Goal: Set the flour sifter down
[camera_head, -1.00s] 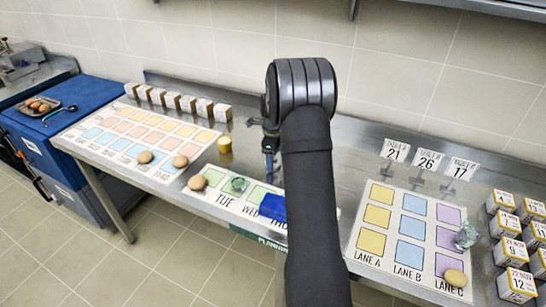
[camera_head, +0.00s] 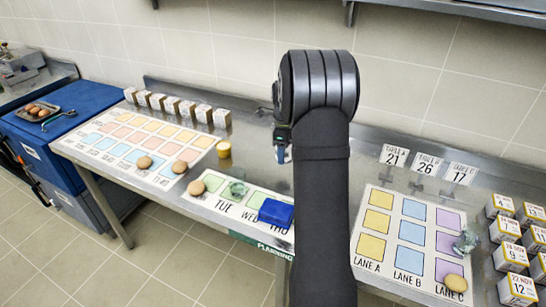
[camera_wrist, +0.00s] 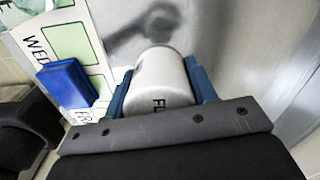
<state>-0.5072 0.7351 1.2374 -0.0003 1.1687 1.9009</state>
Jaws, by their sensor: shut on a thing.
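The flour sifter (camera_wrist: 163,82) is a pale grey-white cylinder with the dark letters "FL" partly showing in the wrist view. My gripper (camera_wrist: 162,88) is shut on it, with one blue finger on each side. In the head view my gripper (camera_head: 283,148) is at the back middle of the steel table, mostly behind my arm, and the sifter is hidden there. Steel surface shows beyond the sifter in the wrist view. I cannot tell whether its base touches the table.
A blue box (camera_head: 276,212) lies on the weekday planning board (camera_head: 222,207), left of my arm. A yellow-topped jar (camera_head: 223,150) stands further left. The lane board (camera_head: 365,248) and several numbered boxes (camera_head: 515,288) are at right. Bare steel (camera_head: 255,150) shows near my gripper.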

